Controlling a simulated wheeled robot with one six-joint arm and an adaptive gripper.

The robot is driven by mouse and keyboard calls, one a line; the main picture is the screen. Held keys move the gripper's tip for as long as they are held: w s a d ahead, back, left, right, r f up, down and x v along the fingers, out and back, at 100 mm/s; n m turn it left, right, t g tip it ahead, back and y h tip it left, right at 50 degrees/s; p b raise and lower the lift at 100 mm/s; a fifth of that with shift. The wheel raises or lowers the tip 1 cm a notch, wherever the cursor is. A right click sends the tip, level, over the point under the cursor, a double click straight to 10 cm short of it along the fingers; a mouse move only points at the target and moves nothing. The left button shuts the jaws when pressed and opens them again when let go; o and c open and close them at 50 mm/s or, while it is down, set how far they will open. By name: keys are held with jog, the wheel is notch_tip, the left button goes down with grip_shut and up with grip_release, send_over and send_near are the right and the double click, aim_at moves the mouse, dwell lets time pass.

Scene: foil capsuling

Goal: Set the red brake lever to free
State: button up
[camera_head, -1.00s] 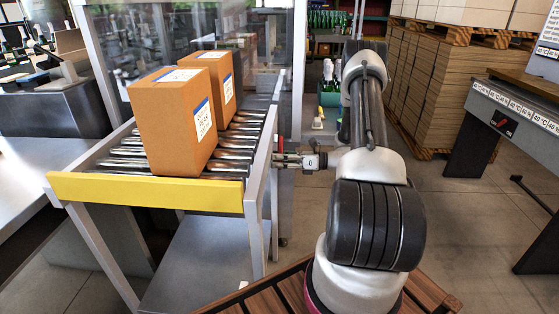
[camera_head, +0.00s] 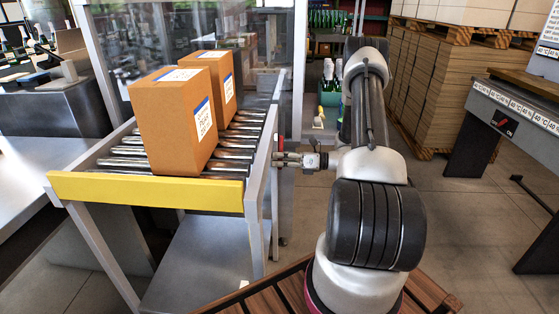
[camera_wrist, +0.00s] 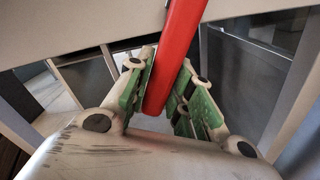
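The red brake lever (camera_wrist: 177,52) runs down from the top of the wrist view, and its lower end lies between my gripper's two green-padded fingers. My gripper (camera_wrist: 167,85) is around the lever. The left pad is right beside it, and a narrow gap seems to show on the right. I cannot tell whether both pads touch it. In the head view my gripper (camera_head: 283,158) is at the right side of the roller conveyor (camera_head: 262,180). Only a small red bit of the lever (camera_head: 281,143) shows there. Its pivot is hidden.
Two brown boxes (camera_head: 172,128) stand on the conveyor rollers behind a yellow end bar (camera_head: 145,191). A clear guard panel (camera_head: 180,40) rises behind them. At the right are stacked cartons on a pallet (camera_head: 430,100) and a grey bench (camera_head: 510,115). Floor between is free.

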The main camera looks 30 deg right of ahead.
jog(key=o, duration=0.3)
jog(key=v, duration=1.2)
